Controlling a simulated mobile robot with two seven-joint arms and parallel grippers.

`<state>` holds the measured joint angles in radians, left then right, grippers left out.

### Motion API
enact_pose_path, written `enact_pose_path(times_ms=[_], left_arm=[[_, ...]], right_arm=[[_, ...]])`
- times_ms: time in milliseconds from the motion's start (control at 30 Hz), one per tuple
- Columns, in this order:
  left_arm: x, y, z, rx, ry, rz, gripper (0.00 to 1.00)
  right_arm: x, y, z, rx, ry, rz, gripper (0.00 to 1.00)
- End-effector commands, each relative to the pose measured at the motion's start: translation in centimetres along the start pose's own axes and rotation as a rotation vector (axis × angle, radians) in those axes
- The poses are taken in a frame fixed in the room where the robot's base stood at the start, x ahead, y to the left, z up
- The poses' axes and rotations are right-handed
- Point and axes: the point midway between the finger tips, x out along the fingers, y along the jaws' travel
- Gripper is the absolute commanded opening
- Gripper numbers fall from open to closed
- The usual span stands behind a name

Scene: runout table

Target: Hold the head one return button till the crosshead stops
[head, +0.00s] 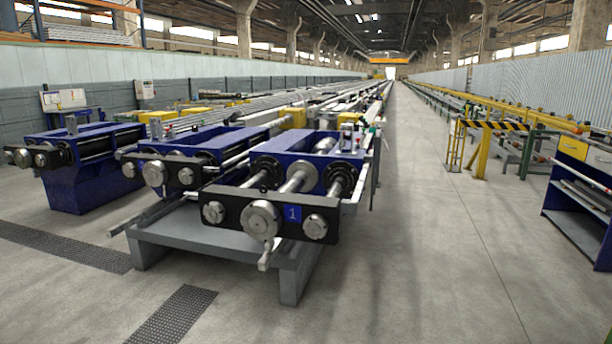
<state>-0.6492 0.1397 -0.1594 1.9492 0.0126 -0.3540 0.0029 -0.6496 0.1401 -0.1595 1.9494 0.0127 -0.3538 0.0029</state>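Head one (275,148) is a blue frame on a grey stand, near the middle of the head view. Its black crosshead (237,219) carries a blue label "1" (292,214) and three round metal end caps. The crosshead stands out in front of the blue frame on exposed steel rods. A small pale box with red bits (350,135) sits at the frame's back right; it is too small to tell whether the return button is on it. Neither of my grippers is in view.
Two similar blue heads, the middle one (200,145) and the left one (85,150), stand to the left. Open concrete floor (430,260) lies in front and right. A yellow-black barrier (492,126) and a blue workbench (575,195) stand at right. Dark floor grating (172,315) lies front left.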

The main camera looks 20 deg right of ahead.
Motion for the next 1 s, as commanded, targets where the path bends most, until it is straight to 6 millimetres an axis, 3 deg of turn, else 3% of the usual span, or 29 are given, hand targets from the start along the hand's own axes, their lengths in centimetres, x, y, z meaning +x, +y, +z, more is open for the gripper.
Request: enact_pose_path(times_ms=[33, 100, 1000], left_arm=[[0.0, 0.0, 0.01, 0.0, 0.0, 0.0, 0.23], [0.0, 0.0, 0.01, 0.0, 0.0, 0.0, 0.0], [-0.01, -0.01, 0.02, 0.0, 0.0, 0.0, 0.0]], right_arm=[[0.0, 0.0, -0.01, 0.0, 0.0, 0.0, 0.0], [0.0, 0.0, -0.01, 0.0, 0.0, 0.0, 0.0], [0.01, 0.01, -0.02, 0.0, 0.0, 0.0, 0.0]])
